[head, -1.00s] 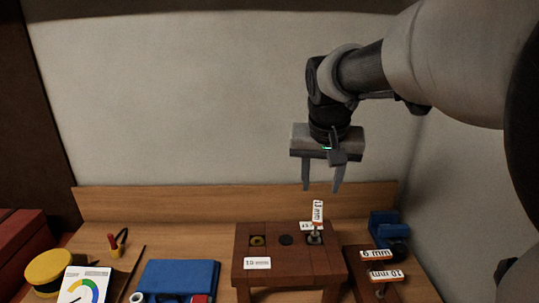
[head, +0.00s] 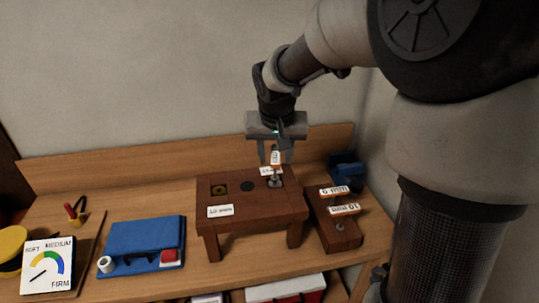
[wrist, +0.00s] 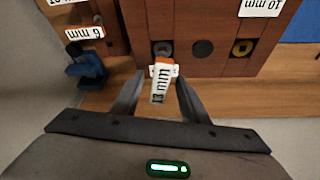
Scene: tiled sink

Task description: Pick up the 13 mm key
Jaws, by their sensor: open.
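The 13 mm key (head: 275,164) stands upright in the right-hand socket of the small brown table (head: 251,210). Its tag is white and orange, and it also shows in the wrist view (wrist: 161,84). My gripper (head: 275,160) is open above the back of the small table, close around the tag. In the wrist view my gripper (wrist: 159,84) has one finger on each side of the tag, with a gap visible on both sides. The key's lower shaft is mostly hidden by the tag in the wrist view.
A brown block (head: 337,235) to the right holds the 6 mm (head: 334,191) and 10 mm (head: 344,210) keys. A blue vise-like object (head: 347,172) stands behind it. A blue case (head: 142,240) and a dial card (head: 48,265) lie left.

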